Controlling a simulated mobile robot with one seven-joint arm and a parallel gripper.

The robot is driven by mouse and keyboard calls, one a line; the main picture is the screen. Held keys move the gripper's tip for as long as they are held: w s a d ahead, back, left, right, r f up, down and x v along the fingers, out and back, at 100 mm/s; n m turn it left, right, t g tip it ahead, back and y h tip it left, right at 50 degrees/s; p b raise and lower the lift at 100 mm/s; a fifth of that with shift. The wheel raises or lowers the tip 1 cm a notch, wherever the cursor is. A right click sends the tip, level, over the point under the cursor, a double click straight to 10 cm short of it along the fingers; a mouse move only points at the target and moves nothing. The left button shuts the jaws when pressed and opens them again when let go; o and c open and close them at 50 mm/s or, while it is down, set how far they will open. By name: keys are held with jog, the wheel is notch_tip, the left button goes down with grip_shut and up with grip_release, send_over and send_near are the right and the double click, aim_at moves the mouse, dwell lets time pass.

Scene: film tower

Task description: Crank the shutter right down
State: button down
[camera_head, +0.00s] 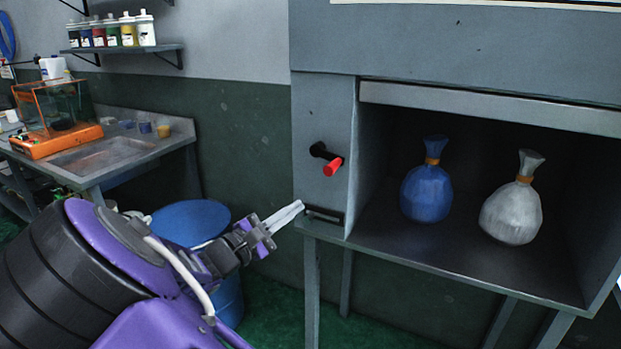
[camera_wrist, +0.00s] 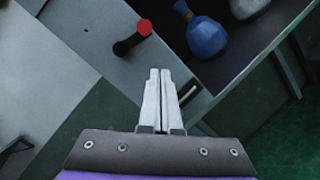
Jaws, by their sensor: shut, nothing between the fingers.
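The crank is a black arm with a red knob (camera_head: 333,167) on the grey panel left of the cabinet opening. It also shows in the wrist view as a red knob (camera_wrist: 144,27), ahead of my fingers. The shutter (camera_head: 490,108) is a pale slat edge at the top of the opening, so the opening is nearly all uncovered. My gripper (camera_head: 299,206) is shut and empty, below and left of the crank and apart from it. In the wrist view its fingers (camera_wrist: 160,75) lie together.
A blue bag (camera_head: 427,192) and a white bag (camera_head: 512,212) stand inside the cabinet. A dark slot handle (camera_head: 324,215) sits on the panel close to my fingertips. A blue barrel (camera_head: 190,222) stands behind my arm, and a sink bench (camera_head: 110,160) is at left.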

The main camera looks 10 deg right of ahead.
jog(key=w+d+r+n+t+b, duration=0.1)
jog(key=w+d+r, duration=0.3)
jog(key=w+d, duration=0.2)
jog(key=shift+d+r+n+t+y, duration=0.15)
jog(key=shift+d+n+t+y, duration=0.2)
jog(key=shift+n+t+y, duration=0.05)
